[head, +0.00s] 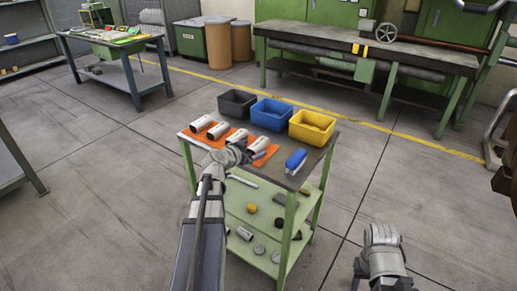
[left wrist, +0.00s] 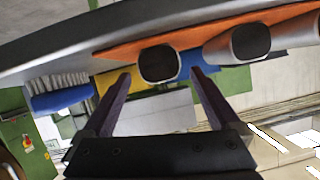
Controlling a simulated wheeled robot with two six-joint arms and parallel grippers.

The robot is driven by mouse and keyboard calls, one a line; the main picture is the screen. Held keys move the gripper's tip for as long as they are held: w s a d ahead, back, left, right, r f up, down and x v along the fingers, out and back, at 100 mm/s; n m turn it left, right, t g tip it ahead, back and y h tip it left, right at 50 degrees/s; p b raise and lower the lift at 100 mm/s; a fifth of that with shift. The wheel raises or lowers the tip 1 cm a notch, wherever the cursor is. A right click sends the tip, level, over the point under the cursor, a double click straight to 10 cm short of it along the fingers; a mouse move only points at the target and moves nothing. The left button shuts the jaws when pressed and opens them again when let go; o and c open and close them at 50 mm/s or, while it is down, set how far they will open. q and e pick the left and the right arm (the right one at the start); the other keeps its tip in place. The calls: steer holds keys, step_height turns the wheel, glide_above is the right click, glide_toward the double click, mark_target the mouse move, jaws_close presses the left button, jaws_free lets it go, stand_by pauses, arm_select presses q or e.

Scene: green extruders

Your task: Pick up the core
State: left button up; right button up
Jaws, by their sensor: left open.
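Several white-grey hollow cylinders, which look like the cores, lie on orange mats on the green cart's top. Two are at the left, one core (head: 200,123) and another core (head: 218,130). One core (head: 258,146) lies right beside my left gripper (head: 248,154). In the left wrist view, which looks upside down, the dark open end of a core (left wrist: 160,65) faces the space between my left fingers (left wrist: 158,98). They are spread and empty, with a gap to the core. My right gripper (head: 381,234) is low at the right, away from the cart; its fingers are unclear.
Black (head: 237,104), blue (head: 271,114) and yellow (head: 311,127) bins stand along the cart's back edge. A blue object (head: 296,160) lies at the right end of the top (head: 278,181). The lower shelves hold loose parts. The floor around the cart is clear.

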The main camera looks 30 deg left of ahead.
arm_select(q)
steer(key=b+x, duration=0.1)
steer(key=x, duration=0.2)
steer(key=shift+w+f, duration=0.1)
steer(key=shift+w, duration=0.25)
steer(key=shift+c, duration=0.3)
jaws_close()
